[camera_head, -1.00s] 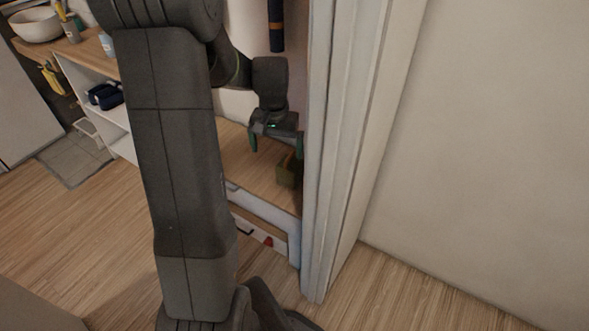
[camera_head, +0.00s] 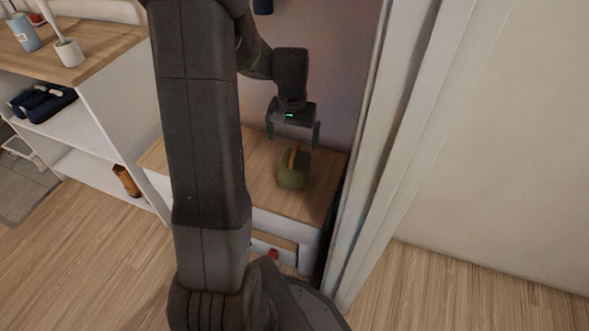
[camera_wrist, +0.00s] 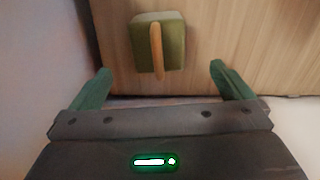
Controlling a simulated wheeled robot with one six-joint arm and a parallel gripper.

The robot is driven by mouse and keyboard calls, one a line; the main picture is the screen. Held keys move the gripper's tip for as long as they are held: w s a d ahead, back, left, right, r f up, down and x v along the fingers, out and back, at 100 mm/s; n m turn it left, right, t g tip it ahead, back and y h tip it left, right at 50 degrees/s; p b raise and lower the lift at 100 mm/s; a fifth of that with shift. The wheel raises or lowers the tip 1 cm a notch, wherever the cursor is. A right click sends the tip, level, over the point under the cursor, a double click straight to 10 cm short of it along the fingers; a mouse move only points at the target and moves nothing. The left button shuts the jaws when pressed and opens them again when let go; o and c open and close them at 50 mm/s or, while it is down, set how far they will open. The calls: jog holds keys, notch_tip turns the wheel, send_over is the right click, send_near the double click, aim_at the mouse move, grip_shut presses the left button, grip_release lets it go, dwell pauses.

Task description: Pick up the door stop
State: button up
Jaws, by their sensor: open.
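The door stop is a green block (camera_head: 292,175) with a tan strap or handle over its top. It stands on the wooden top of a low white drawer cabinet (camera_head: 322,198). In the wrist view the door stop (camera_wrist: 174,48) lies beyond the fingertips, roughly midway between them. My gripper (camera_head: 293,140) is open and empty, above the door stop and apart from it. Its two green fingers also show in the wrist view (camera_wrist: 160,72). The door stop's far side is hidden.
A white door frame (camera_head: 400,130) stands close to the right of the cabinet. A white shelf unit (camera_head: 115,130) with dark shoes (camera_head: 45,103) stands to the left. A red item (camera_head: 273,254) shows at the cabinet's drawer. Wooden floor lies clear at the front left.

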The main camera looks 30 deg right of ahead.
aim_at(294, 166)
notch_tip(294, 166, down, 6)
jog(key=shift+r+b, duration=0.2)
jog(key=shift+b, duration=0.35)
jog(key=f, duration=0.1)
jog(key=f+b, duration=0.1)
jog(key=f, duration=0.1)
jog(key=f+b, duration=0.1)
jog(key=f, duration=0.1)
jog(key=shift+d, duration=0.25)
jog(key=shift+r, duration=0.15)
jog(key=c, duration=1.8)
